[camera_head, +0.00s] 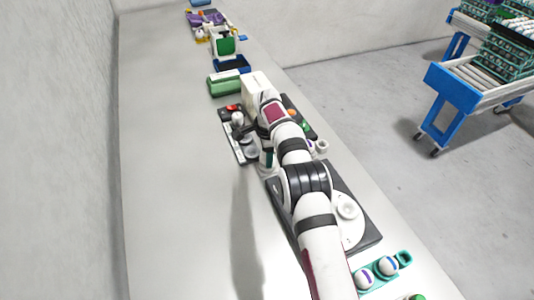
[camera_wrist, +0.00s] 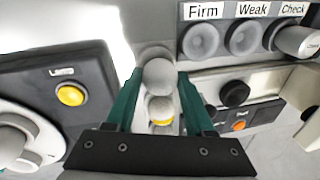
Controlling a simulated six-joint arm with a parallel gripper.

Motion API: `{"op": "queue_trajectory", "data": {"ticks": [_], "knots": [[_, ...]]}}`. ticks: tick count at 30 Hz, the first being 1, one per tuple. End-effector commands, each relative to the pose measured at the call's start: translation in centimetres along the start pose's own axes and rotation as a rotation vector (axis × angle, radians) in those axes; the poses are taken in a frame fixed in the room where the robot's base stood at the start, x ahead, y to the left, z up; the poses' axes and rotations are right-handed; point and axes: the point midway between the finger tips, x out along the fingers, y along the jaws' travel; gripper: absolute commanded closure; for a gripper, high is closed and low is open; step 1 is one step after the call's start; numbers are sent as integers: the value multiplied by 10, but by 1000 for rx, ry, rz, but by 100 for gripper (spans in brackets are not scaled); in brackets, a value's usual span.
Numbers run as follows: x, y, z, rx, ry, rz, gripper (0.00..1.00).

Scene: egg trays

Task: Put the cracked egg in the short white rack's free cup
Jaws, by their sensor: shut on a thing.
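My gripper (camera_wrist: 160,82) shows in the wrist view with its two green fingers on either side of a plain pale egg (camera_wrist: 159,76). It is shut on this egg; no crack can be made out on it. A second rounded white thing with a yellow band (camera_wrist: 161,111) shows between the fingers, nearer the palm in the picture. In the head view my arm covers most of the gripper and the egg. I cannot make out the short white rack or its free cup for certain.
A dark lamp box with a yellow button (camera_wrist: 70,95) is left of the fingers. A panel with cups labelled Firm, Weak and Check (camera_wrist: 243,38) is at the right. A teal rack (camera_head: 404,258) with banded eggs is near the front. The counter's left side is clear.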

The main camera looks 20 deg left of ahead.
Motion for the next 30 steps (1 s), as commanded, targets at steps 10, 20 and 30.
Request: {"op": "queue_trajectory", "data": {"ticks": [10,20,30], "knots": [[1,0,0,0,0,0,66],[4,1,0,0,0,-1,66],[9,1,0,0,0,-1,66]]}}
